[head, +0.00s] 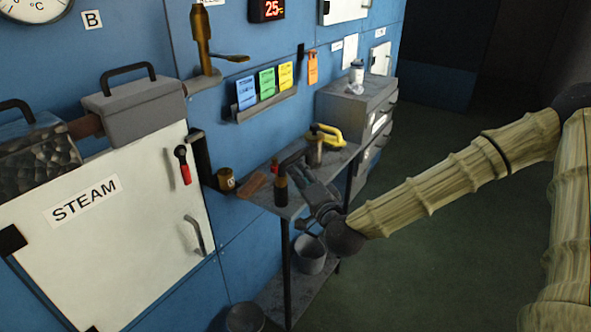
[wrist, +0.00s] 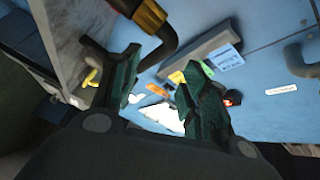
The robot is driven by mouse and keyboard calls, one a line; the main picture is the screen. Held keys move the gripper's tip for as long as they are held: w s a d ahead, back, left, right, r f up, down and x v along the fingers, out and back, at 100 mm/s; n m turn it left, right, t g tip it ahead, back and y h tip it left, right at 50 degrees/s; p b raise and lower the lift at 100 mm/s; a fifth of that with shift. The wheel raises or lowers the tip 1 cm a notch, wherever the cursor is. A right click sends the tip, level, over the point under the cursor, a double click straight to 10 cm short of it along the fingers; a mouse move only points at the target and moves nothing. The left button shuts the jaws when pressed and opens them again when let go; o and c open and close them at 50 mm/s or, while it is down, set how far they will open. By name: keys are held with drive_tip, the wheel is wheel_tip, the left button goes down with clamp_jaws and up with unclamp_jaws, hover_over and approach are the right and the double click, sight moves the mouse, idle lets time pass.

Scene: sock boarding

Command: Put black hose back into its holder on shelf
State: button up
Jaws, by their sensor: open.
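My gripper (head: 308,184) is open over the small grey shelf table (head: 320,171) in the head view. In the wrist view its two dark green fingers (wrist: 164,85) stand apart with nothing clearly between them. A curved black hose-like tube (wrist: 168,42) with a brass-coloured collar (wrist: 150,14) shows just beyond the fingertips in the wrist view. In the head view a dark upright piece (head: 281,190) stands near the table's front edge, left of the gripper; I cannot tell whether it is the same thing. Which fitting is the holder is not clear.
A brown block (head: 252,185) and a brass cup (head: 226,180) are at the left. A card rack (head: 265,105) hangs above. The floor at right is clear.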

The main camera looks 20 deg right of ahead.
drive_tip(key=shift+s+d, duration=0.15)
drive_tip(key=shift+s, duration=1.2)
drive_tip(key=shift+s+d, duration=0.1)
drive_tip(key=shift+s, duration=1.2)
drive_tip(key=shift+f, duration=0.15)
drive_tip(key=s+a+f+n+g+y, duration=0.1)
drive_tip(key=s+a+f+n+g, duration=0.2)
drive_tip(key=f, duration=0.6)
drive_tip(key=s+a+f+n+g+y, duration=0.1)
drive_tip(key=s+a+f+g, duration=0.15)
drive_tip(key=s+f, duration=0.4)
drive_tip(key=s+a+f+n+g, duration=0.3)
drive_tip(key=f+g, duration=0.1)
drive_tip(key=f, duration=0.6)
drive_tip(key=s+d+f+n+g+h, duration=0.1)
drive_tip(key=s+d+f+n+g, duration=0.1)
drive_tip(key=s+f, duration=0.6)
drive_tip(key=s+d+f+n+g+h, duration=0.2)
drive_tip(key=s+d+f+g, duration=0.3)
drive_tip(key=s, duration=1)
wheel_tip(320, 180, down, 3)
drive_tip(key=shift+s+d+r+n+g+h, duration=0.15)
drive_tip(key=shift+s+n+g+h, duration=0.25)
drive_tip(key=shift+g, duration=0.35)
